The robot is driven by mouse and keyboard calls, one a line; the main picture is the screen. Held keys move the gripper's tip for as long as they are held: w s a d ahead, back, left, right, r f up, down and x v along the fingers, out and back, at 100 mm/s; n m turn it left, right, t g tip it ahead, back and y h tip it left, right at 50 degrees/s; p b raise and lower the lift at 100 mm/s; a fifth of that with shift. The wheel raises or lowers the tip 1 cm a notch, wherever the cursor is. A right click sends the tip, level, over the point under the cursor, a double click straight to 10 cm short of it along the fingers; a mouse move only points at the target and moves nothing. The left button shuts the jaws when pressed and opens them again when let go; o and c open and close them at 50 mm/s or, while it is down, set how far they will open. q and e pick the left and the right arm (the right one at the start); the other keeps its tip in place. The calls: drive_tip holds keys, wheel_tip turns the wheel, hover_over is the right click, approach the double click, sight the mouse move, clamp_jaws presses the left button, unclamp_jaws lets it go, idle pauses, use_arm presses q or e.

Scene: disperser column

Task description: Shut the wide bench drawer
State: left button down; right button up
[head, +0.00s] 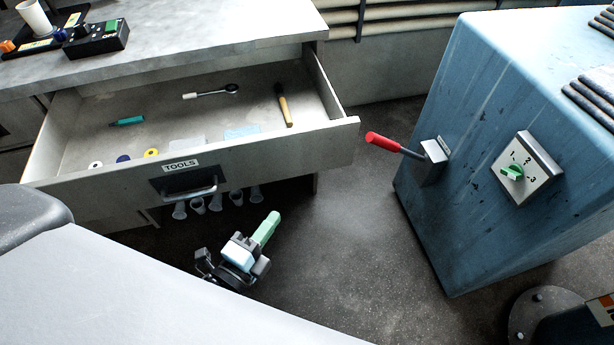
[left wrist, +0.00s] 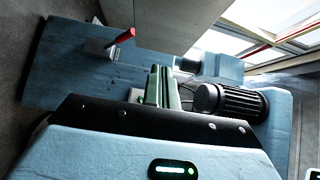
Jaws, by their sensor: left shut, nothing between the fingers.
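The wide bench drawer (head: 275,156) stands pulled well out of the bench in the head view, its inside showing. Its front bears a TOOLS label (head: 181,165) and a metal bar handle (head: 190,191). My left gripper (head: 270,220) is shut and empty, its green fingers together. In the picture it is below and to the right of the handle, apart from the drawer front. The shut fingers also show in the left wrist view (left wrist: 160,78), where I cannot make out the drawer. My right gripper is not in view.
The drawer holds a ratchet (head: 212,92), a brush (head: 284,106), a teal tool (head: 127,121) and tape rolls. A blue machine (head: 470,190) with a red lever (head: 385,143) stands at the right. Floor (head: 345,230) is clear between the drawer and machine.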

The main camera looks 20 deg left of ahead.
use_arm(q)
drive_tip(key=shift+w+r, duration=0.1)
drive_tip(key=shift+w, duration=0.05)
approach(300, 160)
drive_tip(key=w+d, duration=0.2)
drive_tip(key=d, duration=0.2)
drive_tip(key=w+a, duration=0.1)
drive_tip(key=w+a+p, duration=0.1)
drive_tip(key=w, duration=0.1)
drive_tip(key=shift+w+a, duration=0.2)
drive_tip(key=shift+w, duration=0.2)
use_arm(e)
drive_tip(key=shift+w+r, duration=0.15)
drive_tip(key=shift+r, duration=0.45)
use_arm(q)
drive_tip(key=shift+w+a, duration=0.1)
drive_tip(key=shift+a, duration=0.1)
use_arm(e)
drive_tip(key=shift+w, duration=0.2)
